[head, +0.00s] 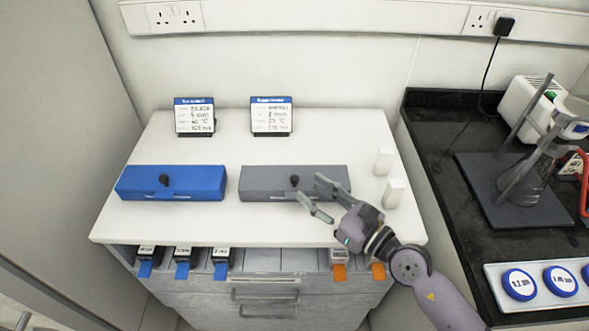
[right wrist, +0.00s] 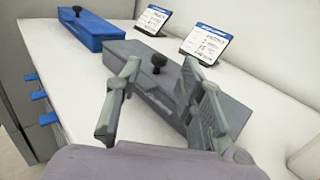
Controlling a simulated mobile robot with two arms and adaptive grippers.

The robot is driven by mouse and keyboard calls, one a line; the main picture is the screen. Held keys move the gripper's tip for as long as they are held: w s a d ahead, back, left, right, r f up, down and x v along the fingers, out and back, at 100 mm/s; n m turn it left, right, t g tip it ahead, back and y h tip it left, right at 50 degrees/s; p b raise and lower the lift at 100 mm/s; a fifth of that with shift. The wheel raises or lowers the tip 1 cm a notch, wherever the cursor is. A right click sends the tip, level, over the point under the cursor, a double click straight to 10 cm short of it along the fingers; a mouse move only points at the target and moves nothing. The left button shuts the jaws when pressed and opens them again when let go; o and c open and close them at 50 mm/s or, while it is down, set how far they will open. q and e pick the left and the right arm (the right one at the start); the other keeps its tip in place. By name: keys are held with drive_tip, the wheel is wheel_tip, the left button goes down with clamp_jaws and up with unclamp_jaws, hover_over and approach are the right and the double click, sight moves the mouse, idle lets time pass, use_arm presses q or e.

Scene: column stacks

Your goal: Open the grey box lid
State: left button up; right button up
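The grey box (head: 268,183) lies on the white top, long side across, with its lid shut and a black knob (head: 294,181) on it. My right gripper (head: 314,197) is open over the right part of the grey box, its fingertips just right of the knob. In the right wrist view the grey box (right wrist: 140,78) lies beyond the two spread fingers (right wrist: 168,80), and its knob (right wrist: 158,62) stands between and beyond them, apart from both. My left gripper is in neither view.
A blue box (head: 172,183) with a black knob stands to the left. Two label stands (head: 194,116) (head: 271,115) are behind the boxes. Two white blocks (head: 394,192) (head: 384,160) stand to the right, near my right gripper. A black bench (head: 450,150) with equipment is further right.

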sight(298, 181)
drive_tip(key=x, duration=0.6)
drive_tip(key=shift+w+a+p, duration=0.15)
drive_tip(key=shift+a+p, duration=0.05)
drive_tip(key=shift+p, duration=0.1)
clamp_jaws()
idle(0.5)
